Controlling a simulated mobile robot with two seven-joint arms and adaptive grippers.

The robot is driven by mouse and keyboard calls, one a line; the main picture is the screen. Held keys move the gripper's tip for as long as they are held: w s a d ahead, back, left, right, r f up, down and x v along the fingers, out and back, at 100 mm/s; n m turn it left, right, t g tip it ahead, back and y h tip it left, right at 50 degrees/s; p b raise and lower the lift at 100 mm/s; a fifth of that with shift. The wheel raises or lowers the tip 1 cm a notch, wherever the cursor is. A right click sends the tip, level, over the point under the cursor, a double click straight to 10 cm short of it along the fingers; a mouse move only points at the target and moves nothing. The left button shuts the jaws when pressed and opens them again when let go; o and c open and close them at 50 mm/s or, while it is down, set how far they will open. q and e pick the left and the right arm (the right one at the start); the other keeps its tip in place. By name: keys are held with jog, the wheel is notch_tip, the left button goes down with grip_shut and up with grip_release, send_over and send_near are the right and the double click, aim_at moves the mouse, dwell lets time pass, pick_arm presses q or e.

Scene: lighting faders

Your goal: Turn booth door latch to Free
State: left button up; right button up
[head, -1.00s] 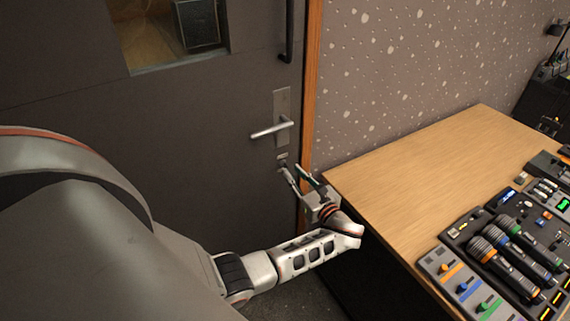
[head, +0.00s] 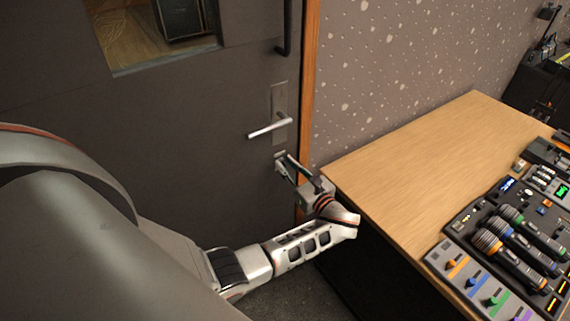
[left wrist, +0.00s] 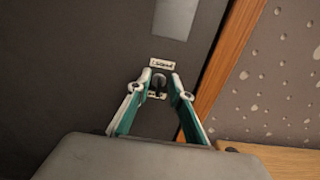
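The dark booth door (head: 170,130) fills the left of the head view. Its lever handle (head: 270,128) sits on a metal plate. Below the handle is the small latch (left wrist: 158,82), a dark knob under a pale label (left wrist: 163,63) in the left wrist view; the label's lettering is too small to read. My left gripper (left wrist: 160,84) points at the door with its fingers spread on both sides of the knob, with gaps visible. In the head view the left gripper (head: 285,165) partly hides the latch. My right gripper is in neither view.
A wooden table (head: 420,150) stands right of the door, close to my left wrist. On it are a fader panel (head: 475,285) and several microphones (head: 515,245). An orange-brown door frame (head: 309,80) borders the patterned wall. The door has a window.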

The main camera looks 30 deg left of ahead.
pick_arm(q)
grip_shut()
dwell(0.4)
jog(key=m, duration=0.4)
jog(key=shift+w+d+p, duration=0.1)
jog(key=shift+w+p, duration=0.1)
jog(key=shift+p, duration=0.15)
jog(key=m, duration=0.4)
jog(key=shift+w+f, duration=0.1)
jog(key=shift+w, duration=0.1)
jog(key=m, duration=0.5)
jog(key=shift+w+d+f, duration=0.1)
jog(key=shift+f, duration=0.05)
jog(key=m, duration=0.4)
jog(key=shift+f+m, duration=0.2)
jog(key=shift+m, duration=0.1)
